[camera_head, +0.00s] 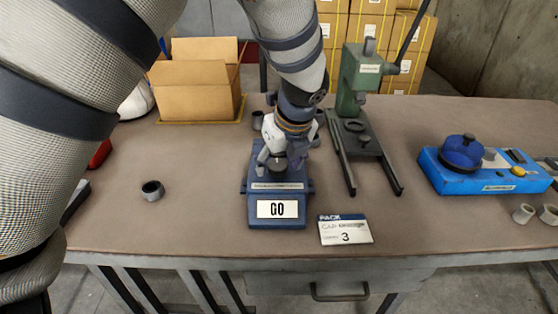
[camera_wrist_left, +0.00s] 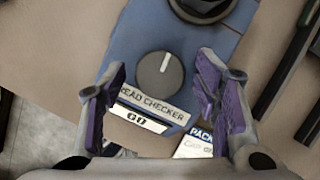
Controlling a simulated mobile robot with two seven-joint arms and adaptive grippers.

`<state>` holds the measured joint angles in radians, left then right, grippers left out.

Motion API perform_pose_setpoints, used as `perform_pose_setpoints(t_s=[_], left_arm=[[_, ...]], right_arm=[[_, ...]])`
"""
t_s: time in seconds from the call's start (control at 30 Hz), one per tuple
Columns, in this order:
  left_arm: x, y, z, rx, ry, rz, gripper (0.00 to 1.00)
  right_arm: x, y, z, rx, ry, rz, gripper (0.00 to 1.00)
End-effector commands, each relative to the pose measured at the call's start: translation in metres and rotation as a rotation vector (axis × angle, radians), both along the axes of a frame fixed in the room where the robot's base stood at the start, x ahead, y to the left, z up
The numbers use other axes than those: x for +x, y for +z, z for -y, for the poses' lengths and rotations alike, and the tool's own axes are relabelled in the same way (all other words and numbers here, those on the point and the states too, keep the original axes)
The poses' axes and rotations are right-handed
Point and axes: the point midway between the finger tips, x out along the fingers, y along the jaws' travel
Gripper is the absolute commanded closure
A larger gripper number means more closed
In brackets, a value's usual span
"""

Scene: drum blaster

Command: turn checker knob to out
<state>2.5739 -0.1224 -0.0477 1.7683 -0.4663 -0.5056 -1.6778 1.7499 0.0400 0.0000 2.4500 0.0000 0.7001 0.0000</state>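The blue thread checker (camera_head: 250,212) stands near the table's front edge, with a "GO" sign on its front. In the left wrist view the checker (camera_wrist_left: 135,45) shows a round dark grey knob (camera_wrist_left: 158,76) with a white pointer line aimed up and slightly right. My left gripper (camera_head: 277,160) is over the checker, pointing down. In the left wrist view its purple-padded fingers (camera_wrist_left: 163,72) are open and wide apart, one on each side of the knob, with gaps to it. Their height above the knob is hard to tell. My right gripper is not in view.
A green press (camera_head: 352,85) stands behind and right of the checker. A white card (camera_head: 345,231) lies at its front right. A blue device (camera_head: 480,175) is at the right. A cardboard box (camera_head: 195,92) stands back left, a dark ring (camera_head: 152,190) left on clear table.

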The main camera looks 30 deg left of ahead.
Motion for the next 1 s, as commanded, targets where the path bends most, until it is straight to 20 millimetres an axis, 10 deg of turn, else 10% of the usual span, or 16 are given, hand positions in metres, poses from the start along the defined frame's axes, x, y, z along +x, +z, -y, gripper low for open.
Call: perform_pose_setpoints(t_s=[0.2, 1.0], left_arm=[[-0.0001, 0.0001, 0.0002, 0.0, 0.0, 0.0, 0.91], [0.0023, -0.0023, 0.0015, 0.0, 0.401, -0.004, 0.9]], right_arm=[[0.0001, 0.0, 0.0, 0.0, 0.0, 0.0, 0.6], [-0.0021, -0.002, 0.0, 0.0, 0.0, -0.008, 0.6]])
